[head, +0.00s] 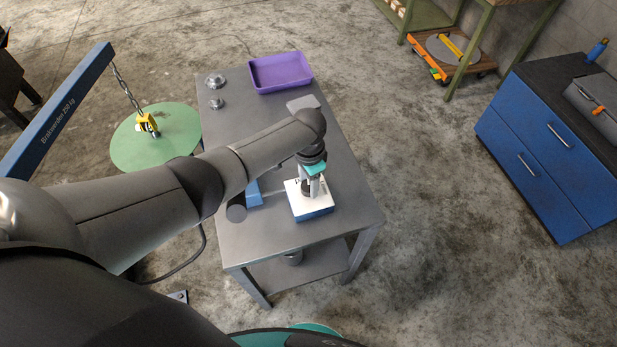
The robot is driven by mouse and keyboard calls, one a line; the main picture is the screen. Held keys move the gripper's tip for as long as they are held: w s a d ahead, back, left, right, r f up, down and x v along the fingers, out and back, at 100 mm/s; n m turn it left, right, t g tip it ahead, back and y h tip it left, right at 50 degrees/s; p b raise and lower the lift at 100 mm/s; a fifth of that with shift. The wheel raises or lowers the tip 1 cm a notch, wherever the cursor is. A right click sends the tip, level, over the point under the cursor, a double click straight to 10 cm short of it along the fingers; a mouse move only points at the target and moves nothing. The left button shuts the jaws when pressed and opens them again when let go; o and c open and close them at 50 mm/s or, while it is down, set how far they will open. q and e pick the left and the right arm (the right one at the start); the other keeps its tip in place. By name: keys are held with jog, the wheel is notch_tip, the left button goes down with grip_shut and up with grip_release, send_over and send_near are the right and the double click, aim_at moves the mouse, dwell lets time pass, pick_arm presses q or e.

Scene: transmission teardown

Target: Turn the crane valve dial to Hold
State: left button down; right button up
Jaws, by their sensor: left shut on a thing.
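A small valve box (312,212) with a white top and blue sides stands near the front right of the grey table. My left gripper (310,189) reaches down onto the box's top from above, its wrist marked by a teal band. Its fingers are shut on the dark dial (306,188) on the white face. The fingers cover much of the dial, so its pointer and the setting it stands at cannot be read. My right gripper is out of view.
The grey table (345,205) also holds a purple tray (281,72), two small metal parts (216,81) and a blue item (253,194) partly behind my arm. A blue crane boom (60,115) with chain and yellow hook (148,124) hangs at left. A blue cabinet (535,150) stands right.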

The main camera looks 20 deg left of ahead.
aim_at(309, 186)
pick_arm(q)
jog(key=shift+n+p, duration=0.45)
jog(key=shift+n, duration=0.75)
jog(key=shift+c, duration=1.4)
grip_release()
jog(key=shift+r, duration=0.15)
jog(key=shift+r, duration=0.3)
notch_tip(309, 186, up, 14)
jog(key=p, duration=0.4)
jog(key=shift+r, duration=0.2)
